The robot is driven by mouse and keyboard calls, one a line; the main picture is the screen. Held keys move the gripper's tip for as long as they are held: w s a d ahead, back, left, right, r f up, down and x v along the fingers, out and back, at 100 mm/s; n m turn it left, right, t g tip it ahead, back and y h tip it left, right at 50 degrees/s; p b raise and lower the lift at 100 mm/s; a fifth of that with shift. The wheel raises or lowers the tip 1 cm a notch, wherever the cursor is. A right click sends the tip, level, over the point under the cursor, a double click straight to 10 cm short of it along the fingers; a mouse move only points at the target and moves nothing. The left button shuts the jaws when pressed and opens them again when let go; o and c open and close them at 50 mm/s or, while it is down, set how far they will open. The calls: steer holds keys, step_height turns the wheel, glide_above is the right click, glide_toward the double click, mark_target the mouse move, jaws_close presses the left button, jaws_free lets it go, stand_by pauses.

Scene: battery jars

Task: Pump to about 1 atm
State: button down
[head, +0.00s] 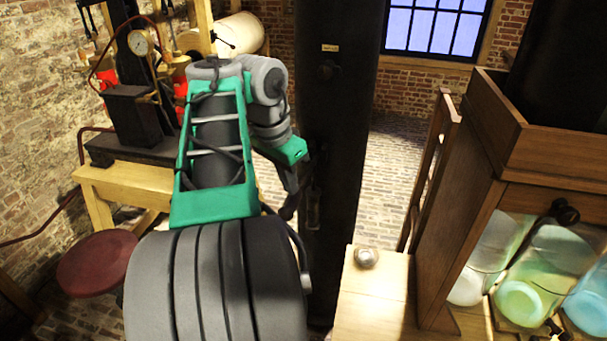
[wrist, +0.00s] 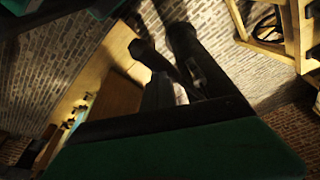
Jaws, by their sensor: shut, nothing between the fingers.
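A round pressure gauge (head: 140,43) with a white face is mounted on a black pump apparatus (head: 133,105) at the upper left of the head view. Its reading is too small to make out. Red parts show on both sides of the apparatus, and a thin hose runs to it. My arm stands in front of its right side and hides part of it. My gripper (head: 289,207) is shut and empty, pointing down beside the tall black column. In the wrist view its dark fingers (wrist: 163,42) show above the green housing, against brick.
The tall black column (head: 338,130) stands close to the right of my gripper. A wooden cabinet (head: 455,210) with glass jars (head: 525,300) is at the right. A pale wooden post with a metal knob (head: 366,258) is at the front. A red round stool (head: 95,262) is at lower left.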

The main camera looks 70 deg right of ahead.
steer(key=b+x, duration=0.2)
steer(key=a+b+x, duration=0.1)
steer(key=b+x, duration=0.4)
steer(key=x, duration=0.1)
steer(key=shift+w+a+f+b, duration=0.25)
steer(key=shift+w+a+b, duration=0.1)
steer(key=shift+a+b, duration=0.05)
steer(key=p+v, duration=0.2)
steer(key=d+p+v, duration=0.1)
steer(key=p+v, duration=0.5)
steer(key=shift+s+d+r, duration=0.25)
steer(key=shift+s+d, duration=0.1)
steer(key=shift+d, duration=0.05)
steer(key=p+v, duration=0.2)
steer(key=d+p+v, duration=0.1)
steer(key=p+v, duration=0.1)
steer(key=shift+s+r+p, duration=0.15)
steer(key=shift+r+p, duration=0.1)
steer(key=shift+p, duration=0.1)
steer(key=shift+f, duration=0.2)
